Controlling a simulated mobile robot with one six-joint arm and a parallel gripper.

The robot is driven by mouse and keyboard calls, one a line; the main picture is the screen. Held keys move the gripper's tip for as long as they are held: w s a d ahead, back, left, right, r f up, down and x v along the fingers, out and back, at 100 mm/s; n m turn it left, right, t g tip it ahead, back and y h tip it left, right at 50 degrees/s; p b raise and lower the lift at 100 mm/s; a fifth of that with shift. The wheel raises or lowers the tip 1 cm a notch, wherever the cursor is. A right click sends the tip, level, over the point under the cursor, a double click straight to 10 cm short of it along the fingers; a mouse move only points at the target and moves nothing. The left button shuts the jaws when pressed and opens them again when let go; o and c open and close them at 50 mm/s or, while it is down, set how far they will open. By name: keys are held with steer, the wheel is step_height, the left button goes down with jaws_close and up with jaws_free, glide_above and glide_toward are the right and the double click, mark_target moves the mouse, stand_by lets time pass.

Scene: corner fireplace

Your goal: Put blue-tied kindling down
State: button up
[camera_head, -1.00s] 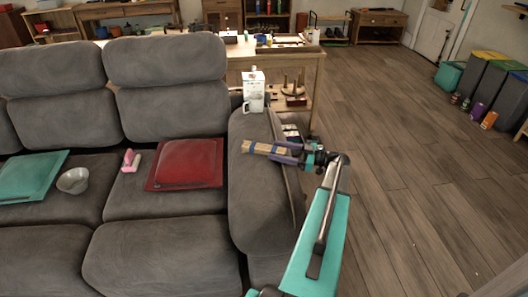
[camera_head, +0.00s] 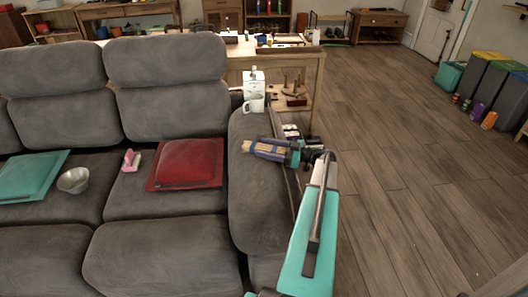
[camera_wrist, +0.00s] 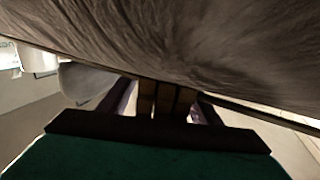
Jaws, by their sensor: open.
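The kindling bundle (camera_head: 266,149) is a short stack of pale sticks at the grey sofa's right armrest (camera_head: 252,195). A blue band crosses it in the head view. My gripper (camera_head: 259,150) reaches in from the right, with its purple fingers open along both sides of the bundle. In the wrist view the stick ends (camera_wrist: 166,98) show between the two fingers (camera_wrist: 163,104), and the grey armrest fabric (camera_wrist: 190,45) fills the upper part. I cannot tell whether the sticks touch the fingers or rest fully on the armrest.
A white mug (camera_head: 254,104) and a white carton (camera_head: 254,82) stand just beyond the bundle. A red cushion (camera_head: 187,163), a pink item (camera_head: 131,159) and a grey bowl (camera_head: 73,180) lie on the seats.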

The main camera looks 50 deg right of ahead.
mark_target(264, 147)
steer(key=shift+w+a, duration=0.25)
steer(key=shift+w, duration=0.25)
steer(key=c, duration=1.3)
steer(key=shift+r, duration=0.1)
steer(key=shift+r+p, duration=0.35)
steer(key=shift+r, duration=4.6)
